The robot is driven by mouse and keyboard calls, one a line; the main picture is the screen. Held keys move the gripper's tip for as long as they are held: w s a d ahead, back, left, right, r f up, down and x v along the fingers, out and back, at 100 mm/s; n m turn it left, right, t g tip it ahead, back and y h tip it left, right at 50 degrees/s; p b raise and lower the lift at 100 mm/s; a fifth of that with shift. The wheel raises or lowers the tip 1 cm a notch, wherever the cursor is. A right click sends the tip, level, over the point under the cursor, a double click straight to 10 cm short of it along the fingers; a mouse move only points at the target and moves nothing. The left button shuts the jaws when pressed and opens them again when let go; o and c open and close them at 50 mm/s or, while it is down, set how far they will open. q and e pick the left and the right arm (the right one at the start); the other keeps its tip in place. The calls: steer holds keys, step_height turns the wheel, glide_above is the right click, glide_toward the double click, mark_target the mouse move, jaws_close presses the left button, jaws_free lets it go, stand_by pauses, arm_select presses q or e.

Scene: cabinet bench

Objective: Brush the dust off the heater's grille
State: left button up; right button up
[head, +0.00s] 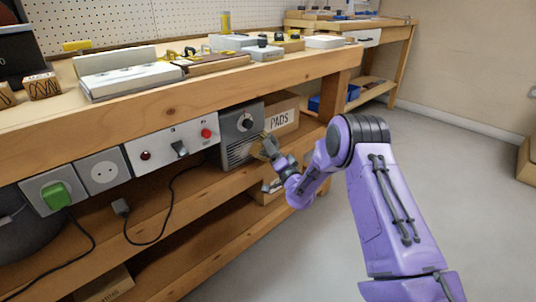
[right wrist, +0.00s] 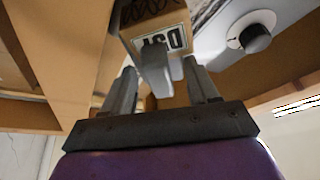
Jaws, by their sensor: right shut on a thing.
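The heater (head: 240,127) is a dark grey box with a round white and black knob on top and a slatted grille (head: 238,153) below. It is mounted under the bench top, and its knob (right wrist: 256,38) also shows in the right wrist view. My right gripper (head: 272,152) is at the heater's right edge, shut on a small wooden brush (right wrist: 160,38) with a grey handle and a partly legible label. The brush's bristles are not clear, and I cannot tell whether it touches the grille. Dust on the grille is too small to make out. My left gripper is not in view.
A cardboard box marked PADS (head: 281,119) stands just right of and behind the heater. A switch panel (head: 172,143), a socket (head: 103,172) and a green plug (head: 57,195) sit to the left. Black cables hang below.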

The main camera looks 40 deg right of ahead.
mark_target(261, 148)
steer(key=shift+d+r, duration=0.1)
steer(key=shift+d, duration=0.05)
steer(key=shift+a+p, duration=0.55)
steer(key=shift+a, duration=1.8)
steer(key=shift+a+p, duration=0.55)
steer(key=shift+a, duration=3.95)
steer(key=shift+d+r, duration=0.15)
steer(key=shift+d, duration=4.9)
steer(key=shift+w+d, duration=0.2)
steer(key=shift+d, duration=1.6)
steer(key=shift+r+p, duration=0.1)
steer(key=shift+p, duration=0.2)
steer(key=shift+s+a+p, duration=0.1)
steer(key=shift+a+p, duration=0.3)
steer(key=shift+a, duration=1.8)
steer(key=a, duration=0.9)
steer(key=shift+s+a+p, duration=0.2)
steer(key=shift+s+p, duration=0.1)
steer(key=shift+p, duration=0.15)
